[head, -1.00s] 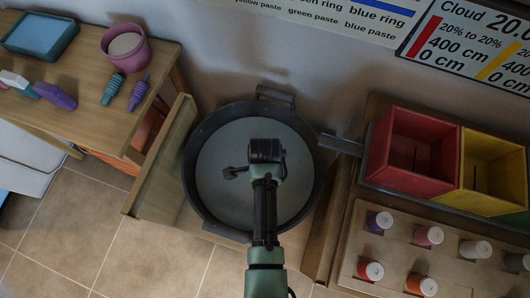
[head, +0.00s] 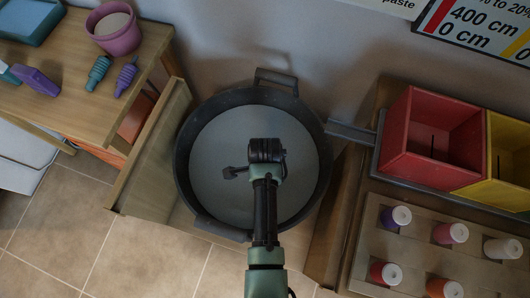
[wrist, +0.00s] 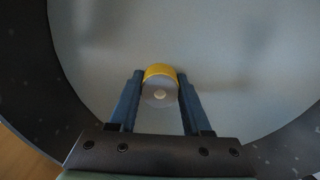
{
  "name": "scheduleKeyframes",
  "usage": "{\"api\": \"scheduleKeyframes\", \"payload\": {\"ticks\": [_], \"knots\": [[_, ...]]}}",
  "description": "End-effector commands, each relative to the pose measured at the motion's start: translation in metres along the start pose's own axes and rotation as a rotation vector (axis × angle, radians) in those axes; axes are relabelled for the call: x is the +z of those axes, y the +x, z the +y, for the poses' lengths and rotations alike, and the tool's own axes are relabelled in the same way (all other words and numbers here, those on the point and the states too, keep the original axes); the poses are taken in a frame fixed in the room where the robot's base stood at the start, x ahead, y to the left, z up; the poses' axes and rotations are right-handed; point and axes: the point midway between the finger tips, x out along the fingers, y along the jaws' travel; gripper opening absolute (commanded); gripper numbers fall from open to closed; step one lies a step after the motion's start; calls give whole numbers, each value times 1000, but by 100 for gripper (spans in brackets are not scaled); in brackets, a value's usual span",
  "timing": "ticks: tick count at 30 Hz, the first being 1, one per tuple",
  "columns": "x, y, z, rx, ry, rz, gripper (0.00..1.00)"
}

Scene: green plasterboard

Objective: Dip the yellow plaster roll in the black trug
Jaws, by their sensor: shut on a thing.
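The black trug (head: 183,180) is a round tub with side handles, filled with a flat grey surface, in the middle of the head view. Its dark wall also shows in the wrist view (wrist: 25,75). My gripper (wrist: 160,92) is over the trug's inside and is shut on the yellow plaster roll (wrist: 159,70). The roll's pale round end with a light centre faces the wrist camera. In the head view my arm hides the roll and the fingers. I cannot tell whether the roll touches the grey surface.
A wooden bench at left bears a pink pot (head: 115,30) and purple and teal tools. Wooden boards flank the trug. At right are a red box (head: 433,135), a yellow box (head: 508,165) and a rack of small capped jars (head: 395,217).

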Motion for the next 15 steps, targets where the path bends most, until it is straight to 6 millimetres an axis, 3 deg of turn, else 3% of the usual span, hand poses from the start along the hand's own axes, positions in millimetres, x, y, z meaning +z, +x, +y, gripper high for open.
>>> {"api": "scheduleKeyframes", "payload": {"ticks": [15], "knots": [[0,-67,0,-1,-1,0,0]]}}
